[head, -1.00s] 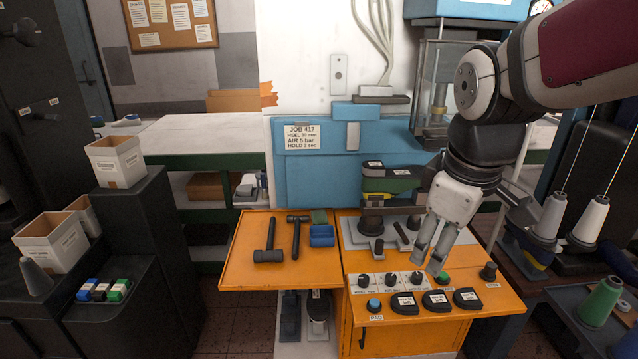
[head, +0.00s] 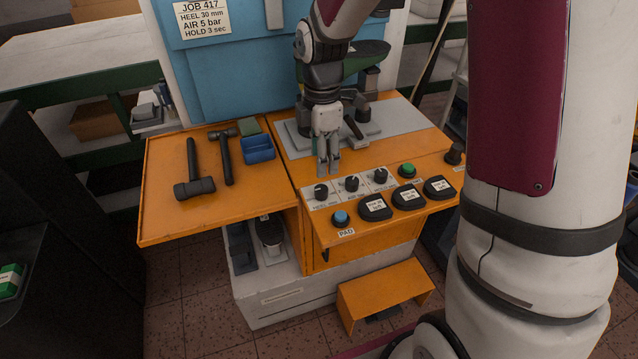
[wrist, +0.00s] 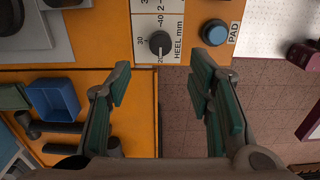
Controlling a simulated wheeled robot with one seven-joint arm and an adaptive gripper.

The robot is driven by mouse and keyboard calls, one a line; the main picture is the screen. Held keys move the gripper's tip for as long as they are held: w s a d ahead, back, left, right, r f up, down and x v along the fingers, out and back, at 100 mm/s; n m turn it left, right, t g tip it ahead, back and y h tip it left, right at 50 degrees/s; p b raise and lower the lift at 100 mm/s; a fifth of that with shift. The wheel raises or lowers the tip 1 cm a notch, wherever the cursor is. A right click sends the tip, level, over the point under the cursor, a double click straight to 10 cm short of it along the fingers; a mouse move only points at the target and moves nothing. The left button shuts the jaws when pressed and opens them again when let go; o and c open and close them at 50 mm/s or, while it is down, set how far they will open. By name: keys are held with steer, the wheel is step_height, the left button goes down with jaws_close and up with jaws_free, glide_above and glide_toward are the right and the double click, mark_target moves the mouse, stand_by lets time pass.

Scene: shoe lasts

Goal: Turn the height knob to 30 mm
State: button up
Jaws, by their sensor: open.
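The height knob, a black dial marked "HEEL mm" (wrist: 160,43), is at the top centre of the wrist view. Its scale shows 20, 30 and 40, and its white mark appears to point toward 20. In the head view it is the leftmost black knob (head: 321,191) in the row on the orange panel. My gripper (head: 328,174) points down just behind and above that knob. In the wrist view my gripper (wrist: 160,64) is open and empty, its two green-padded fingers apart, with the knob beyond the gap between them and not touched.
Two more black knobs (head: 351,184) (head: 381,176) stand right of it. A blue PAD button (head: 340,218), black pads (head: 375,208) and a green button (head: 407,171) are close by. Hammers (head: 194,170) and a blue tray (head: 258,149) lie left. The job card (head: 202,18) reads HEEL 30 mm.

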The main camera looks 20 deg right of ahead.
mark_target(321, 188)
step_height(321, 188, down, 10)
steer(key=shift+r, duration=0.15)
stand_by(0.3)
jaws_close()
